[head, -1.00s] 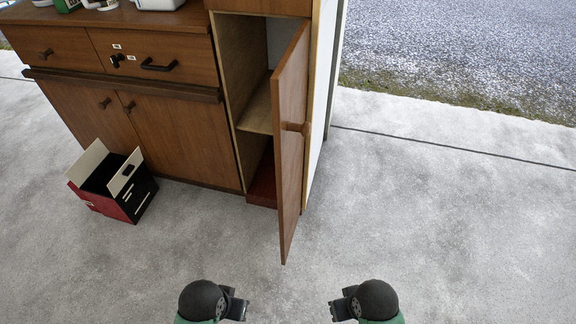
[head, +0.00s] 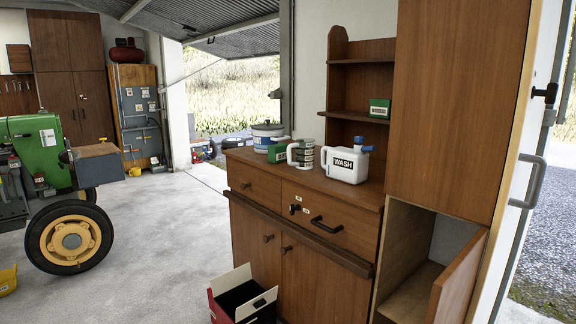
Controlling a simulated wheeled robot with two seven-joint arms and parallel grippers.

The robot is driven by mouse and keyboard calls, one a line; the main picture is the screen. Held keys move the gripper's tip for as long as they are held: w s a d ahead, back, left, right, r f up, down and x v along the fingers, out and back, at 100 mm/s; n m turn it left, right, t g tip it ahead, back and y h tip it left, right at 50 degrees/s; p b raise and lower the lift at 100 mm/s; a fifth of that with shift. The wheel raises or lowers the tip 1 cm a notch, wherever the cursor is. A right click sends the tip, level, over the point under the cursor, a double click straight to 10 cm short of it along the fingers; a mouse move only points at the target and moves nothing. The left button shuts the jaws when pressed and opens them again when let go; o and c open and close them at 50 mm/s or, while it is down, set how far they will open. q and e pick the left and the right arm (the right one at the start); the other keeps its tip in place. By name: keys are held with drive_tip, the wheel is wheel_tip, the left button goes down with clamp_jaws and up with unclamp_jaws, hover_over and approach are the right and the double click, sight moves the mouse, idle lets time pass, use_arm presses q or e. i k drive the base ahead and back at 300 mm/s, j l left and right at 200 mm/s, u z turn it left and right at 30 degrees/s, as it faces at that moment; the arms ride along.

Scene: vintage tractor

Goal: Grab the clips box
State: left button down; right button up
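A small green box with a white label (head: 380,108) stands on the shelf above the wooden cabinet. Another small green box (head: 277,154) stands on the cabinet top, close to a pot with a blue band. Their lettering is too small for me to read with certainty, so I cannot tell which one, if either, is the clips box. Neither of my grippers shows in the head view now.
The wooden cabinet (head: 262,240) carries a white WASH jug (head: 345,165), the pot (head: 266,132) and cups. A narrow door (head: 457,282) stands open at the right. An open red-and-black box (head: 243,296) is on the floor. A green tractor (head: 45,150) is left; floor between is clear.

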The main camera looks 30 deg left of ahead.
sight(277, 153)
drive_tip(key=i+j, duration=0.25)
drive_tip(key=j, duration=0.15)
drive_tip(key=i+j, duration=0.2)
drive_tip(key=j, duration=0.25)
drive_tip(key=i+j+u, duration=0.1)
drive_tip(key=i+j, duration=0.15)
drive_tip(key=j, duration=0.15)
drive_tip(key=i+j, duration=0.25)
drive_tip(key=j, duration=0.15)
